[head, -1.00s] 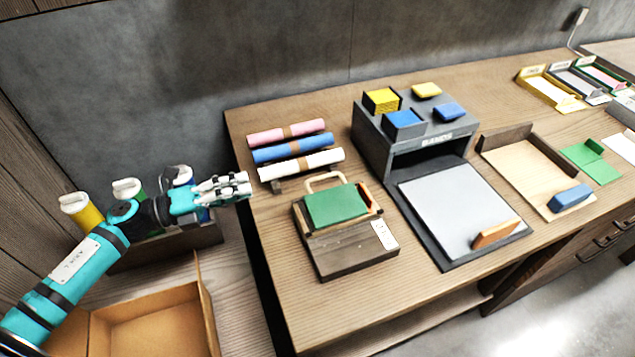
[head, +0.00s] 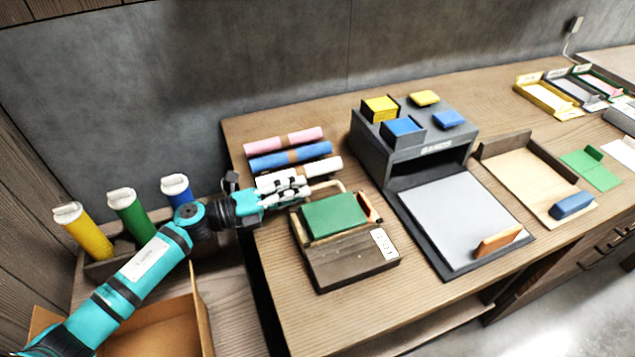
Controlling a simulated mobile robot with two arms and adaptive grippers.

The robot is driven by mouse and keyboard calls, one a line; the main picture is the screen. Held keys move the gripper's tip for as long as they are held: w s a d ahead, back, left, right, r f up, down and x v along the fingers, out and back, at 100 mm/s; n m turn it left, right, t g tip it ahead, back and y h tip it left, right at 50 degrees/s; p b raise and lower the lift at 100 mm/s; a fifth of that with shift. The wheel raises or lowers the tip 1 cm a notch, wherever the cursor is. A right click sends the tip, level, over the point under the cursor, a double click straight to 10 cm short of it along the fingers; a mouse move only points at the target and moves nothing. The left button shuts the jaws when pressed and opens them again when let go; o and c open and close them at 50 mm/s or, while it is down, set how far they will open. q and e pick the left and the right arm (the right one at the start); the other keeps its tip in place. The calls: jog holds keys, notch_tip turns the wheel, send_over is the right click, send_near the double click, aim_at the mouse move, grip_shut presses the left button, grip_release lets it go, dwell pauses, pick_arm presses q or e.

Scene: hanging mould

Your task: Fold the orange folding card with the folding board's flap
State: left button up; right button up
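The folding board (head: 350,268) is a brown wooden board near the left end of the table. A green panel (head: 334,216) lies over its back part, and a pale loop handle (head: 341,187) stands behind that panel. An orange piece (head: 370,208), seemingly the folding card, shows only as a narrow strip at the panel's right edge; the rest is hidden. My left gripper (head: 304,188) is at the left side of the handle, overlapping it in the picture. I cannot tell whether it touches the handle or how far its fingers are apart. My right gripper is out of view.
Pink, blue and white rolls (head: 290,157) lie just behind the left gripper. A dark stand (head: 415,150) with coloured blocks and a grey mat (head: 455,220) bearing an orange block (head: 497,243) are to the right. An open cardboard box (head: 160,325) is below left.

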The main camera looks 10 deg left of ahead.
aim_at(317, 187)
pick_arm(q)
jog(key=x, duration=0.5)
grip_shut()
dwell(0.4)
